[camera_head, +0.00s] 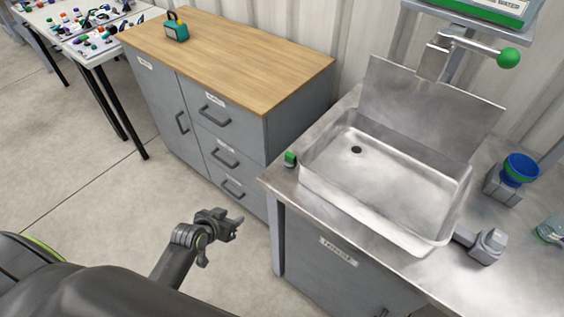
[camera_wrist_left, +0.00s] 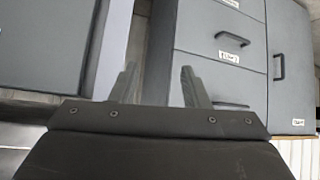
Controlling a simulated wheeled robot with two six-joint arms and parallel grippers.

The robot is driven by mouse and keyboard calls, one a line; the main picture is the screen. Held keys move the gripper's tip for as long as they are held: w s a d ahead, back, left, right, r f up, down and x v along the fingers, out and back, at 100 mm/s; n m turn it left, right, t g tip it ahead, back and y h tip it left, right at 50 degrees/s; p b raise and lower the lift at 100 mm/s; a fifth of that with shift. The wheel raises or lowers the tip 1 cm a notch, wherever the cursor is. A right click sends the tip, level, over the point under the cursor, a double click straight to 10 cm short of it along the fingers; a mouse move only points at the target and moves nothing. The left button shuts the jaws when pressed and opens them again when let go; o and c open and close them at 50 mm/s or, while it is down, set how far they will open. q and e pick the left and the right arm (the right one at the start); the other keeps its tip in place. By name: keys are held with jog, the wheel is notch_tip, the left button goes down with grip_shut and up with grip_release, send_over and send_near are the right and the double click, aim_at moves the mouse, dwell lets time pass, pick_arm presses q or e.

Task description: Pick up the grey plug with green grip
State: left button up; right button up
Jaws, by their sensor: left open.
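A small plug with a green grip (camera_head: 290,158) sits on the left front corner of the metal sink bench in the head view. Its lower part is too small to make out well. My left gripper (camera_head: 240,222) is open and empty, out over the floor to the lower left of the plug, clear of the bench. In the left wrist view the gripper's two fingers (camera_wrist_left: 158,85) are apart with nothing between them, facing grey cabinet fronts. The plug does not show in the left wrist view. My right gripper is not in view.
The sink basin (camera_head: 385,175) is right of the plug, with its raised wall close by. A wooden-topped grey cabinet (camera_head: 250,65) stands to the left across a gap. The floor around my gripper is clear.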

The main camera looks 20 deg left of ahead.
pick_arm(q)
jog(key=w+d+r+m+t+h, duration=0.1)
jog(key=w+d+r+t, duration=0.15)
jog(key=r, duration=0.75)
jog(key=m+h+b, duration=0.1)
jog(key=m+h, duration=0.1)
jog(key=h, duration=0.1)
send_near(289, 158)
jog(key=w, duration=0.1)
jog(key=w+p, duration=0.1)
jog(key=w+d+f+t, duration=0.1)
jog(key=shift+w+d+f, duration=0.1)
jog(key=shift+w, duration=0.05)
jog(key=shift+s+f+p+x, duration=0.15)
jog(key=shift+p+x, duration=0.15)
jog(key=shift+x, duration=0.8)
jog(key=shift+f+p+x, duration=0.15)
jog(key=shift+p+x, duration=0.15)
jog(key=shift+x, duration=0.75)
jog(key=shift+s+f+p+x, duration=0.15)
jog(key=shift+p+x, duration=0.15)
jog(key=shift+x, duration=0.8)
jog(key=shift+w, duration=0.1)
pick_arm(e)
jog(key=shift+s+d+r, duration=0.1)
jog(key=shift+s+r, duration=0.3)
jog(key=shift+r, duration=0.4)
pick_arm(q)
jog(key=c, duration=0.7)
